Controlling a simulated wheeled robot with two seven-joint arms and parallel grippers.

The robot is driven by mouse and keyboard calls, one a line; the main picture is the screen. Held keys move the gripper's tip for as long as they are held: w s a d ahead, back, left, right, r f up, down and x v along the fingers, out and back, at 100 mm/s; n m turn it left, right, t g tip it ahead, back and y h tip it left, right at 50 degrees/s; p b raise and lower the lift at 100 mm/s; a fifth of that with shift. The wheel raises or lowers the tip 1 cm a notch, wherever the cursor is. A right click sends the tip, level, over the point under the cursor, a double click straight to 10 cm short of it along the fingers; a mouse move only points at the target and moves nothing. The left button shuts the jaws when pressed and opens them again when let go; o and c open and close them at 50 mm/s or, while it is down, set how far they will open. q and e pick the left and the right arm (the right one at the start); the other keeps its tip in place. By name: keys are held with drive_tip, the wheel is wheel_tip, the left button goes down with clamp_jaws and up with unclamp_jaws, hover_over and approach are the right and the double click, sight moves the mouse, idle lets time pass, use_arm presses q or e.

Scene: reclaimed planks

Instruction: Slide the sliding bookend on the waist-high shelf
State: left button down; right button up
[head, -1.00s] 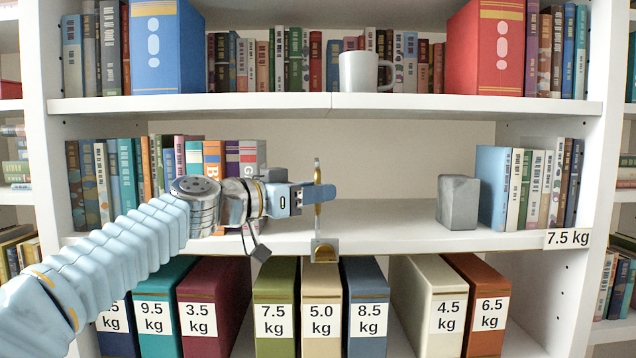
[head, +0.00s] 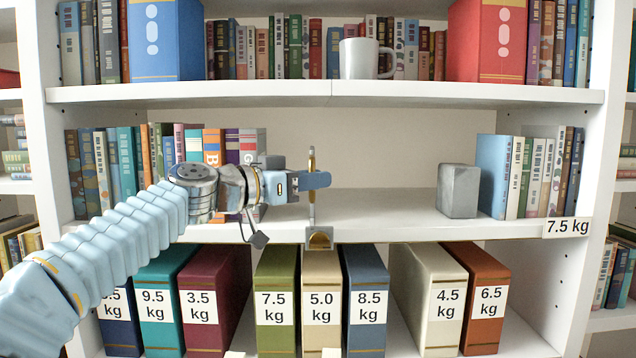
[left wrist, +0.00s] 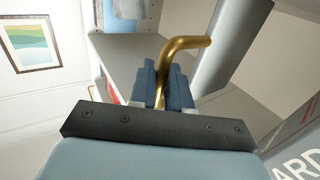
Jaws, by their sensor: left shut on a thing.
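The sliding bookend (head: 319,238) stands on the waist-high shelf (head: 400,228), a thin upright seen edge-on with a brass bracket at the shelf's front edge. My left gripper (head: 312,181) reaches in from the left and is shut on the bookend's brass handle. In the left wrist view, the blue fingers (left wrist: 160,85) close around the bent brass handle (left wrist: 190,43), whose end sticks out to the right. The fingers hide part of the handle. My right gripper is not in view.
A row of books (head: 150,165) stands left of the bookend, partly behind my left arm. A grey block (head: 459,190) and more books (head: 530,175) stand at the right, with bare shelf between. Weight-labelled binders (head: 275,300) fill the shelf below; a mug (head: 360,58) stands above.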

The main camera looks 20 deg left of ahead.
use_arm(q)
drive_tip(key=s+a+b, duration=0.2)
drive_tip(key=a+b, duration=0.1)
drive_tip(key=a, duration=0.6)
drive_tip(key=shift+s+a, duration=0.2)
drive_tip(key=shift+s, duration=0.15)
drive_tip(key=c, duration=1.3)
unclamp_jaws()
drive_tip(key=b+v, duration=0.2)
drive_tip(key=v, duration=1.1)
drive_tip(key=shift+s+a+b, duration=0.25)
drive_tip(key=shift+s+b, duration=0.05)
drive_tip(key=shift+b, duration=0.05)
